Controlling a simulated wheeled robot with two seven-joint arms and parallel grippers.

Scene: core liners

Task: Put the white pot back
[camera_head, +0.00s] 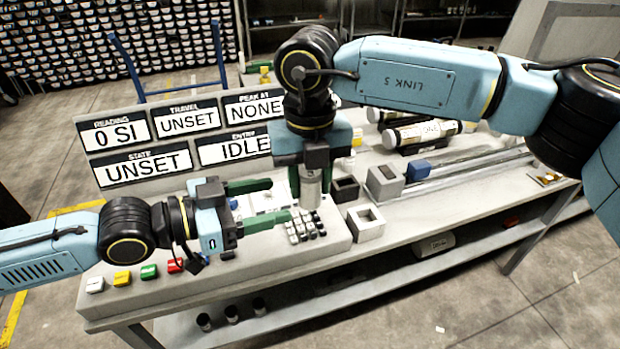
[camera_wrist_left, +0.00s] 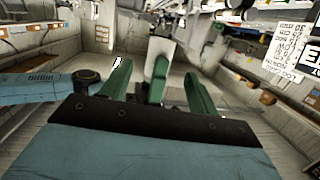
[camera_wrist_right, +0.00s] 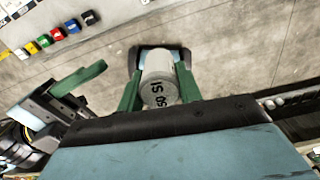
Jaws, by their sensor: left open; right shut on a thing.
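The white pot (camera_head: 311,192) is a light grey-white cylinder held in the air above the bench console. My right gripper (camera_head: 310,182) reaches down from above and is shut on it, one green finger on each side. In the right wrist view the pot (camera_wrist_right: 158,78) shows dark lettering on its end face. My left gripper (camera_head: 280,200) is open, its green fingers pointing right towards the pot, with nothing seen gripped. In the left wrist view a green right-gripper finger (camera_wrist_left: 157,82) shows between the left fingers; whether they touch the pot is unclear.
Below the pot is a keypad of small blocks (camera_head: 305,228). Hollow grey blocks (camera_head: 366,224) and a dark block (camera_head: 345,189) stand to its right, near a blue block (camera_head: 418,171) and rails. Coloured buttons (camera_head: 122,278) line the front left. A sign board (camera_head: 135,170) stands behind.

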